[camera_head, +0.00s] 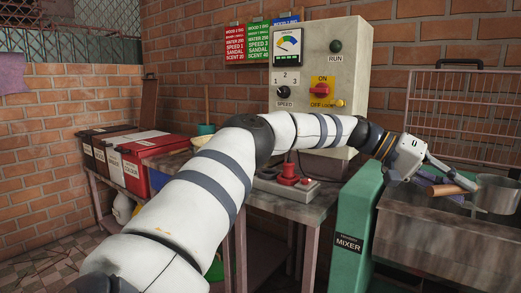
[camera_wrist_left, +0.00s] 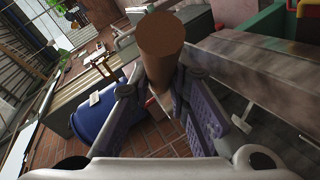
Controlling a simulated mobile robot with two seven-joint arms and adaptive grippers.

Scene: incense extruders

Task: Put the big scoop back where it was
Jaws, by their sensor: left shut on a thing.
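My left gripper (camera_head: 446,182) is at the right of the head view, above the grey metal bin of the mixer (camera_head: 430,230). It is shut on a brown cylindrical handle (camera_head: 446,190), which I take to be the handle of the big scoop. In the left wrist view the handle (camera_wrist_left: 168,50) stands between the two fingers of the gripper (camera_wrist_left: 170,105), its round end toward the camera. A grey metal cup-like part (camera_head: 498,194) is just right of the handle; I cannot tell whether it belongs to the scoop. My right gripper is not in view.
A control box (camera_head: 318,110) with dial and switches stands behind my left arm. A red emergency button (camera_head: 287,178) sits on the table. Red (camera_head: 143,168) and black bins stand at left. A wire rack (camera_head: 465,115) is behind the mixer. A blue barrel (camera_wrist_left: 95,120) shows in the wrist view.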

